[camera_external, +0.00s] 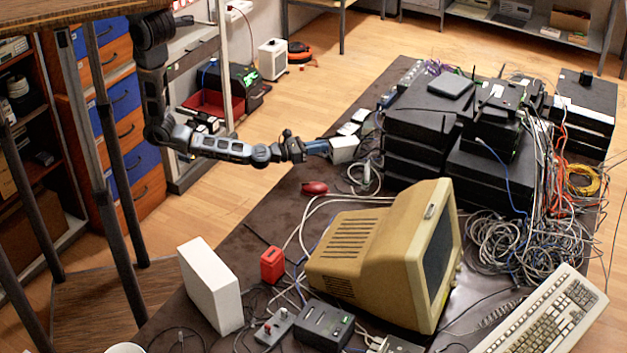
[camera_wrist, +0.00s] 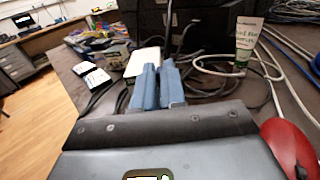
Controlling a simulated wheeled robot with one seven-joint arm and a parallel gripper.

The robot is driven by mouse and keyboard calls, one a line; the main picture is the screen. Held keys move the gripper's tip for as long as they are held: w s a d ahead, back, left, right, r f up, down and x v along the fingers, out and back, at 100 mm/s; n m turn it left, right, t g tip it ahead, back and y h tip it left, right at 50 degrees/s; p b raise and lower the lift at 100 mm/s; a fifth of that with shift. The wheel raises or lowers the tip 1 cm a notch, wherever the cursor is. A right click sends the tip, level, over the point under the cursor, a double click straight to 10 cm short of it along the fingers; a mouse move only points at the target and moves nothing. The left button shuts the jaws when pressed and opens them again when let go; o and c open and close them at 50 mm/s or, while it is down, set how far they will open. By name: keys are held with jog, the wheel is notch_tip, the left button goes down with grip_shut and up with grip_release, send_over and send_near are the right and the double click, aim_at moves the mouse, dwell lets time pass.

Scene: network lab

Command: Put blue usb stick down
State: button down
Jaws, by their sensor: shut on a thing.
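My gripper (camera_external: 318,148) reaches in from the left over the dark table, level and close above its far-left part. Its two blue fingers also show in the wrist view (camera_wrist: 159,86), nearly together with only a narrow gap. It is shut on the blue usb stick, which is small and mostly hidden between the fingers; I cannot tell its outline from the blue of the fingers. Just beyond the fingertips is a white box (camera_external: 344,150), also in the wrist view (camera_wrist: 143,61). I cannot tell whether the fingertips touch it.
A red mouse (camera_external: 315,187) lies nearby, at the lower right in the wrist view (camera_wrist: 289,148). Cables and a standing tube (camera_wrist: 246,42) are to the right. Black device stacks (camera_external: 425,115) stand beyond. A beige monitor (camera_external: 365,250) is nearer. Bare tabletop (camera_external: 275,215) lies left of the mouse.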

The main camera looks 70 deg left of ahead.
jog(key=a, duration=0.5)
jog(key=shift+a, duration=0.25)
jog(key=shift+d, duration=0.1)
jog(key=w+d+r, duration=0.3)
jog(key=d+r, duration=0.1)
jog(key=d, duration=0.4)
jog(key=w+d+r, duration=0.3)
jog(key=d+r, duration=0.2)
jog(key=d, duration=0.2)
jog(key=w+d+f+b, duration=0.2)
jog(key=w+d+f, duration=0.15)
jog(key=d, duration=0.45)
jog(key=w+d+f+b, duration=0.2)
jog(key=w+d+f, duration=0.1)
jog(key=w+d, duration=0.3)
jog(key=f+b, duration=0.2)
jog(key=s+f+b, duration=0.1)
jog(key=f+b, duration=0.1)
jog(key=d+f+b, duration=0.1)
jog(key=f+b, duration=0.1)
jog(key=shift+s+d, duration=0.1)
jog(key=shift+s, duration=0.2)
jog(key=shift+f+b, duration=0.6)
jog(key=shift+f, duration=0.05)
